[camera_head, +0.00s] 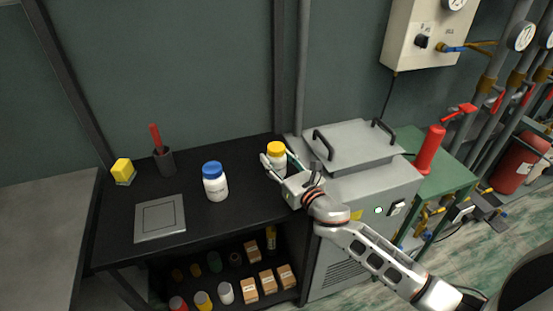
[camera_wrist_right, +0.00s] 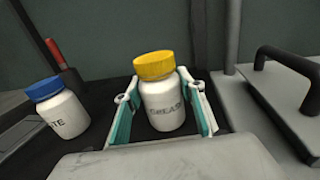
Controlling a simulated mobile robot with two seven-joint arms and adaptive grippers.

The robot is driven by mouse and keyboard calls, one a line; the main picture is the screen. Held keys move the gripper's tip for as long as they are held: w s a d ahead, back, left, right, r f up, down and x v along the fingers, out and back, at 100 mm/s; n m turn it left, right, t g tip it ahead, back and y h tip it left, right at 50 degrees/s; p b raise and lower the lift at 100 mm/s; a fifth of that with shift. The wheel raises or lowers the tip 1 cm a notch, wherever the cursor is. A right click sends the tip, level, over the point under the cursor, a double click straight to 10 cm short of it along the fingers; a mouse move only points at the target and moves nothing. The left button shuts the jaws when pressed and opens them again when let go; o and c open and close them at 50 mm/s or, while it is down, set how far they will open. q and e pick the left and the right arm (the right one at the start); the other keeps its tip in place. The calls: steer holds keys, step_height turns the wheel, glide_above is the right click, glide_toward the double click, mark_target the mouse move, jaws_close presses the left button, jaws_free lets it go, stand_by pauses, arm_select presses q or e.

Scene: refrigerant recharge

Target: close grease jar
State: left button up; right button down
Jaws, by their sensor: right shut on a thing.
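The grease jar (camera_head: 278,163) is a white jar with a yellow lid (camera_head: 276,149), at the right end of the black bench. In the right wrist view the jar (camera_wrist_right: 164,106) stands upright with "GREASE" lettering, and the yellow lid (camera_wrist_right: 154,65) sits on its top. Whether the lid is screwed tight cannot be told. My right gripper (camera_head: 275,166) has its fingers on both sides of the jar body and is shut on it. My left gripper is not in view.
A white jar with a blue lid (camera_head: 215,182) stands left of the grease jar. A grey plate (camera_head: 160,218), a dark cup (camera_head: 164,161) with a red-handled tool and a yellow sponge (camera_head: 123,171) are further left. A grey metal cabinet (camera_head: 365,190) adjoins the bench at right.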

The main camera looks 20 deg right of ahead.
steer(key=shift+f, duration=0.1)
steer(key=c, duration=1.6)
jaws_free()
steer(key=shift+f, duration=0.1)
steer(key=o, duration=0.3)
steer(key=shift+o, duration=0.2)
